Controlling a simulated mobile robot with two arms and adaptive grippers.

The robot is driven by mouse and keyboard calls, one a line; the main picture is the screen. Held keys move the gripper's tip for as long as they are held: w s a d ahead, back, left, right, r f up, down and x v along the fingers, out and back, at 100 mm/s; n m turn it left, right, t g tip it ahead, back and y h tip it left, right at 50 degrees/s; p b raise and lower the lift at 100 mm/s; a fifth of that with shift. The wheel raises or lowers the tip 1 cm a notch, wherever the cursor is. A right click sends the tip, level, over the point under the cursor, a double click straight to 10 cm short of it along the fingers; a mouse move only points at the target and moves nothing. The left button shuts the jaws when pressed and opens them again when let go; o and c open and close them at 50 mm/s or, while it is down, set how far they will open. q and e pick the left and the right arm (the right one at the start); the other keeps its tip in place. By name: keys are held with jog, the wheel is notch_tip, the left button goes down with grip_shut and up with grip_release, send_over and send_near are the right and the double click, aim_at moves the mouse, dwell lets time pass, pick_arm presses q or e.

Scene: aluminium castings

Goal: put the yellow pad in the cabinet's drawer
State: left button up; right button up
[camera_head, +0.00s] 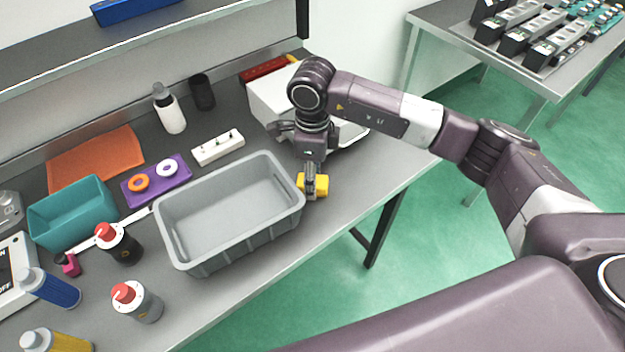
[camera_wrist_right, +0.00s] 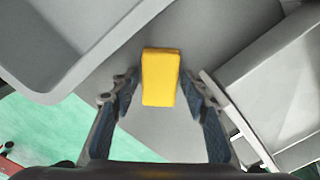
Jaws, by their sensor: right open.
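The yellow pad (camera_head: 322,184) lies on the grey table at the right of the grey bin. My right gripper (camera_head: 312,190) is above it, pointing down, and hides part of it. In the right wrist view the yellow pad (camera_wrist_right: 161,77) appears between the two spread fingers of my right gripper (camera_wrist_right: 160,92), with a gap on each side. The white cabinet (camera_head: 268,105) stands behind the gripper, partly hidden by my right arm. A white box-like part of it (camera_wrist_right: 280,95) fills the right of the wrist view; I cannot tell how far its drawer is open. My left gripper is not in view.
The grey bin (camera_head: 163,217) stands close to the left of the pad. A white power strip (camera_head: 218,147), purple tray (camera_head: 135,196), teal bin (camera_head: 72,219) and several bottles lie farther left. The table's front edge is close to the pad.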

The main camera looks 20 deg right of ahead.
jog(key=shift+f, duration=0.2)
jog(key=c, duration=0.8)
jog(key=shift+r, duration=0.15)
